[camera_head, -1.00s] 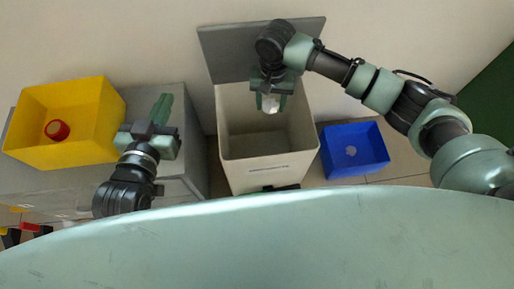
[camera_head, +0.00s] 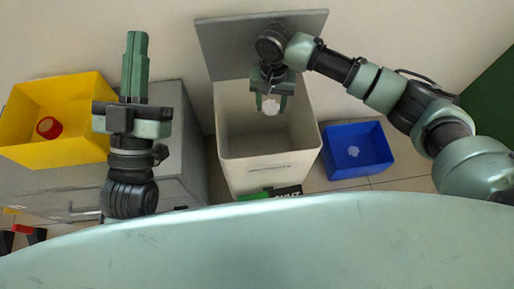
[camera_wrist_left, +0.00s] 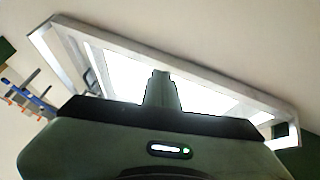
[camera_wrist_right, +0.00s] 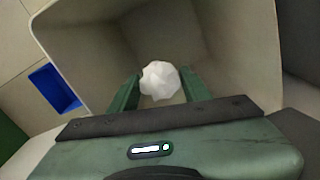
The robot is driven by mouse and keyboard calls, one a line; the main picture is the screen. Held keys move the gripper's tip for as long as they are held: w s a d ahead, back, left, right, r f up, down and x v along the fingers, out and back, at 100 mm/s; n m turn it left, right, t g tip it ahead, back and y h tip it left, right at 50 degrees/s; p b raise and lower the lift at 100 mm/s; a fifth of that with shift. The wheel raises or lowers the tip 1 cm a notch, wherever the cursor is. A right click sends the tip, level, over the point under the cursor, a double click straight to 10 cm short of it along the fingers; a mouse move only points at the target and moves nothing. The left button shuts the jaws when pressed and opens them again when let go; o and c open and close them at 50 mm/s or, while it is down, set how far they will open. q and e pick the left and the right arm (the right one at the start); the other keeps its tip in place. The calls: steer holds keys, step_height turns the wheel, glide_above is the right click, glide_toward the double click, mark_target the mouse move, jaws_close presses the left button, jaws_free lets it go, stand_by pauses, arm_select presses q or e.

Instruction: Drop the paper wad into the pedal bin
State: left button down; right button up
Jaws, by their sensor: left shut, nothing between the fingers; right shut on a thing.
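The white paper wad (camera_head: 270,107) is between the fingertips of my right gripper (camera_head: 271,104), which is shut on it. The wad and gripper are over the open pedal bin (camera_head: 268,171), toward its back. The right wrist view shows the wad (camera_wrist_right: 160,81) between both fingers, with the bin's inside walls (camera_wrist_right: 225,45) around it. The bin's grey lid (camera_head: 225,50) stands raised at the back. My left gripper (camera_head: 137,38) is shut and empty, pointing away above the grey cabinet; its closed fingers also show in the left wrist view (camera_wrist_left: 161,88).
A yellow box (camera_head: 70,148) with a red round thing (camera_head: 49,127) stands on the grey cabinet (camera_head: 185,160) at left. A blue box (camera_head: 370,165) with a whitish thing (camera_head: 352,151) is right of the bin. The wall is close behind the lid.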

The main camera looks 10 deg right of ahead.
arm_select(q)
steer(key=shift+s+a+r+t+h+b, duration=0.15)
steer(key=shift+s+r+t+h+b, duration=0.15)
steer(key=shift+s+r+t, duration=0.6)
steer(key=shift+s+a+r+t+h+b, duration=0.15)
steer(key=shift+s+r+t+h, duration=0.35)
steer(key=shift+s+r, duration=0.55)
arm_select(e)
steer(key=shift+f, duration=0.35)
steer(key=o, duration=1.4)
steer(key=shift+c, duration=0.2)
